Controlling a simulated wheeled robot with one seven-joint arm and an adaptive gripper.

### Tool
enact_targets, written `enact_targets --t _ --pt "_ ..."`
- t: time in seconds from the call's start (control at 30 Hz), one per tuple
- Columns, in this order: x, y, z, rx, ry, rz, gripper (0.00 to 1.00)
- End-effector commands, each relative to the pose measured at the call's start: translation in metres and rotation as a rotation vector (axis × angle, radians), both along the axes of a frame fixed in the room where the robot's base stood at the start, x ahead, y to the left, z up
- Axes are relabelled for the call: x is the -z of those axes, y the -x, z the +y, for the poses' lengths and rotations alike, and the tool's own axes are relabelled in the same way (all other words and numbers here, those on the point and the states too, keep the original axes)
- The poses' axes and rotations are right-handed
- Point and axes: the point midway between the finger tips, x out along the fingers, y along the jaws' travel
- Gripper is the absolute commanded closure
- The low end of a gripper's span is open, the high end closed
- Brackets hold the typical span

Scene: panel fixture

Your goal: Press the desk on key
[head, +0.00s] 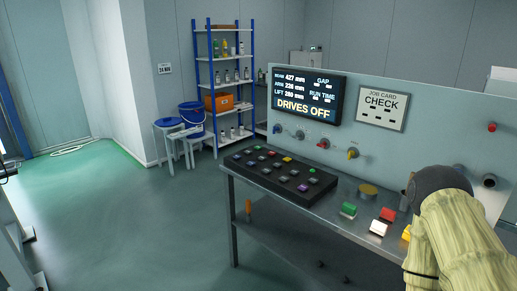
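A black sloped key desk (262,180) sits on the left part of the grey bench. It carries several small keys in rows. Most are grey or dark; among them are a green key (257,147), a yellow key (287,159) and a purple key (303,187). Their labels are too small to read, so I cannot tell which one is the on key. A display (307,95) on the panel behind reads "DRIVES OFF". A ribbed yellow-green sleeve with a dark rounded end fills the lower right. My gripper's fingers do not show.
The bench (335,208) also holds green, white, red and yellow blocks and a brass disc (368,190), right of the desk. Knobs, including a yellow one (352,153), stick out of the upright panel. Shelves (222,75) and stools stand behind. The floor at left is clear.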

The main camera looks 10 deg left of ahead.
Motion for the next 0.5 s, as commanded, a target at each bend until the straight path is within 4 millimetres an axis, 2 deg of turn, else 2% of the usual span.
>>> enact_targets --t 0.03,0.2,0.23,0.5 --pt "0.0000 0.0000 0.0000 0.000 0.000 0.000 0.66" --pt "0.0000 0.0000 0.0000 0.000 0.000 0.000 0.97" --pt "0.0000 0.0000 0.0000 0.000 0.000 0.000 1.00" --pt "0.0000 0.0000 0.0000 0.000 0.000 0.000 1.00"
